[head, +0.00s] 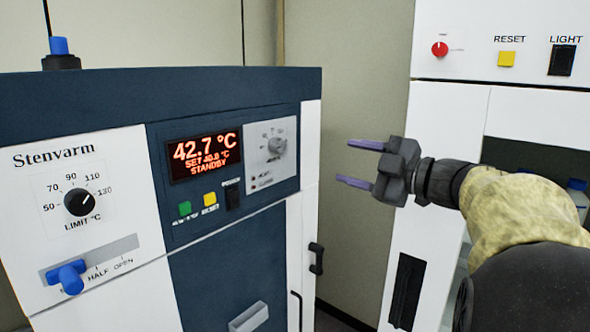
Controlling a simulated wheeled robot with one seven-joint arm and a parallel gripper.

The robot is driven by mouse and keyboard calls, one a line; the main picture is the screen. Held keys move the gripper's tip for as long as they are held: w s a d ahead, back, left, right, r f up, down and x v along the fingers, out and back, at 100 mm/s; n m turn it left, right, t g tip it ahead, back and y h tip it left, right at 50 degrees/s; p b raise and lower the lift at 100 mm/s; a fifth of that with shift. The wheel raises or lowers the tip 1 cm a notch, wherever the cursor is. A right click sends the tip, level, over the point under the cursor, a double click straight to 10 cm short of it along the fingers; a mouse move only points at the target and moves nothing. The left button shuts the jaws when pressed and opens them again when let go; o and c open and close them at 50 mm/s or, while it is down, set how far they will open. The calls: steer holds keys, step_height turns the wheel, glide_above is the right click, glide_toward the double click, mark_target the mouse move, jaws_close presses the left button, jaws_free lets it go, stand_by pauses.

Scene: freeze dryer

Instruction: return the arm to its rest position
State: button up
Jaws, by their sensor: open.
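My gripper (352,163) is open, with its two purple fingers spread apart and nothing between them. It points left and hangs in the air in front of the gap between the two machines. My arm (510,215) comes in from the right edge, with a yellowish cover on one link. The fingers look clear of the Stenvarm unit (90,190) on the left.
The Stenvarm panel has a display (205,155) reading 42.7 °C and STANDBY, a limit knob (80,202) and a blue lever (68,277). A white cabinet (440,105) with a red knob (439,49) and yellow RESET button (507,58) stands behind my arm.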

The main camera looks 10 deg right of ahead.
steer(key=w+f+m+t+h, duration=0.3)
steer(key=w+f+m+h, duration=0.35)
steer(key=m, duration=0.25)
step_height(320, 180, down, 12)
steer(key=s+m+g+h, duration=0.1)
steer(key=m+g+h, duration=0.2)
steer(key=m+h, duration=0.2)
steer(key=s+a+f+m+g, duration=0.2)
steer(key=s+a+f+g, duration=0.3)
steer(key=s+f, duration=0.5)
steer(key=s+a+f+m+g, duration=0.2)
steer(key=s+a+f+g, duration=0.3)
steer(key=s+f, duration=0.5)
steer(key=shift+s+a+f+m+g+y, duration=0.3)
steer(key=shift+f+g+y, duration=0.15)
steer(key=shift+f+g, duration=0.5)
